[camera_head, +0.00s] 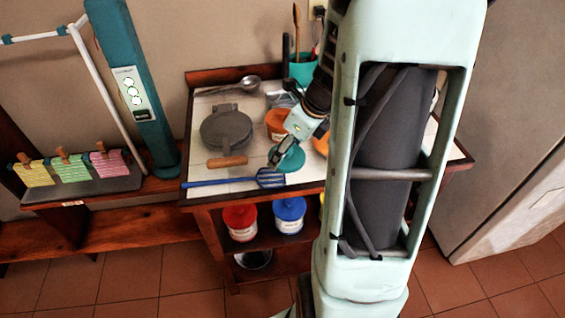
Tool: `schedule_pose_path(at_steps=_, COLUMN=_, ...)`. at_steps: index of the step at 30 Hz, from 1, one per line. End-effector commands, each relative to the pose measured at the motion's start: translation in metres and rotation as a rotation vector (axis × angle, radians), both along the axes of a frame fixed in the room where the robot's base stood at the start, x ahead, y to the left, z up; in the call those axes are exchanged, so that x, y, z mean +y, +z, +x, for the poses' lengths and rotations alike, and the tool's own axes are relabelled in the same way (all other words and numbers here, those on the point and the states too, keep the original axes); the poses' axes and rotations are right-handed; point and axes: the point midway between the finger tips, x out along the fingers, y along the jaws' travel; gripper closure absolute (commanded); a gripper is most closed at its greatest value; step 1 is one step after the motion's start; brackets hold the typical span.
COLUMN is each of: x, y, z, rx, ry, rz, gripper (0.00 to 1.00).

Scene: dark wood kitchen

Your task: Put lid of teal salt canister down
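A round teal lid (291,159) is at the front of the white-tiled counter top. My gripper (277,156) points down and left, with its fingertips at the lid's left edge. It appears shut on the lid, though the fingers are small and partly hidden. I cannot tell the lid's exact height above the tiles. No open teal salt canister can be made out; my arm hides part of the counter to the right.
An orange canister (278,121) stands just behind the gripper, another orange item (322,145) to the right. A blue slotted spatula (232,181) lies along the front edge. A grey press (226,130) sits left. Red (240,221) and blue (290,214) canisters stand on the shelf below.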

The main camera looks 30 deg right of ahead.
Motion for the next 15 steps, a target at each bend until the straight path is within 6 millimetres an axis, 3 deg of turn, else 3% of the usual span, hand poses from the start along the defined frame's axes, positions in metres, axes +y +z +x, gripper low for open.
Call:
schedule_pose_path(at_steps=5, x=0.002, y=-0.007, z=0.005, rx=0.000, ry=0.000, rz=0.000, gripper=0.46)
schedule_pose_path(at_steps=15, x=0.004, y=-0.042, z=0.010, rx=0.000, ry=-0.001, rz=0.000, gripper=0.46)
